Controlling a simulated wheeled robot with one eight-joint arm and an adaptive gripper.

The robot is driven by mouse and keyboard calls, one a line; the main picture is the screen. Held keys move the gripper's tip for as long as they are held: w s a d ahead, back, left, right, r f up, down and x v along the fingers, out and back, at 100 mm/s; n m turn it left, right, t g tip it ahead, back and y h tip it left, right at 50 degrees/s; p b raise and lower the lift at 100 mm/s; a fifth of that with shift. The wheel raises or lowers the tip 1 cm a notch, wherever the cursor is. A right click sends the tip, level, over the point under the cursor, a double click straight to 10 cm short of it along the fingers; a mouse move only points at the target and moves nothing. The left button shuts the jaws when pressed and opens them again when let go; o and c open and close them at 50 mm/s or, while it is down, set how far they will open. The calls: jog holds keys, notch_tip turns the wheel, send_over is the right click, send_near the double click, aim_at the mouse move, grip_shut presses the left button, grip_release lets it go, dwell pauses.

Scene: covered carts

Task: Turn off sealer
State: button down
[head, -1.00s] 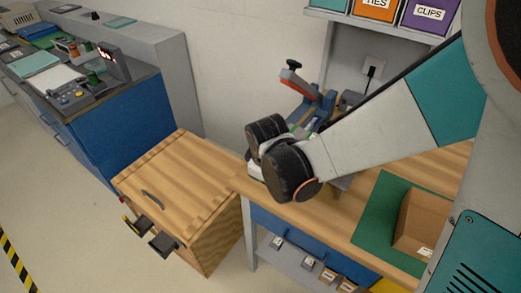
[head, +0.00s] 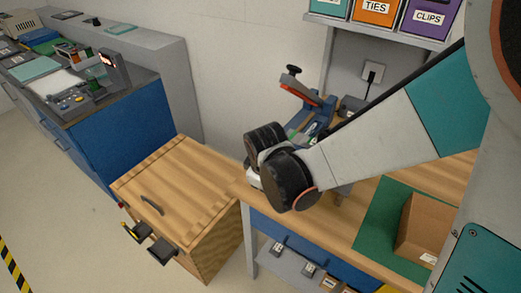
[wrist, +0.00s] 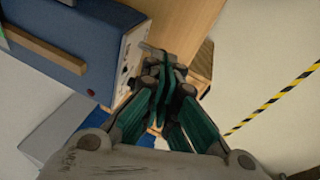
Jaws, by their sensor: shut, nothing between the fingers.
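The sealer (head: 305,122) stands on the wooden workbench, with a blue body, a raised red-edged lever arm and a black knob. My arm hides part of it in the head view. A large blue body (wrist: 75,48) fills the upper left of the wrist view and appears to be the sealer. It has a tan bar, a red dot and a pale side panel with small controls (wrist: 124,75). My gripper (wrist: 164,68) is shut and empty, its tips close beside that panel. I cannot tell whether they touch it. The head view hides the fingers behind my wrist.
A wooden covered cart (head: 183,180) stands left of the workbench (head: 343,228). A green mat (head: 374,222) with an open cardboard box (head: 424,228) lies to the right. Labelled bins (head: 376,10) sit on a shelf above. An outlet (head: 372,73) with a cord is behind the sealer.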

jog(key=shift+s+a+f+b, duration=0.15)
jog(key=shift+s+f+b, duration=0.05)
jog(key=shift+f+b, duration=0.1)
dwell(0.5)
jog(key=shift+w, duration=0.1)
jog(key=shift+w+d+r, duration=0.25)
jog(key=shift+w+d, duration=0.25)
jog(key=shift+w, duration=0.05)
dwell(0.4)
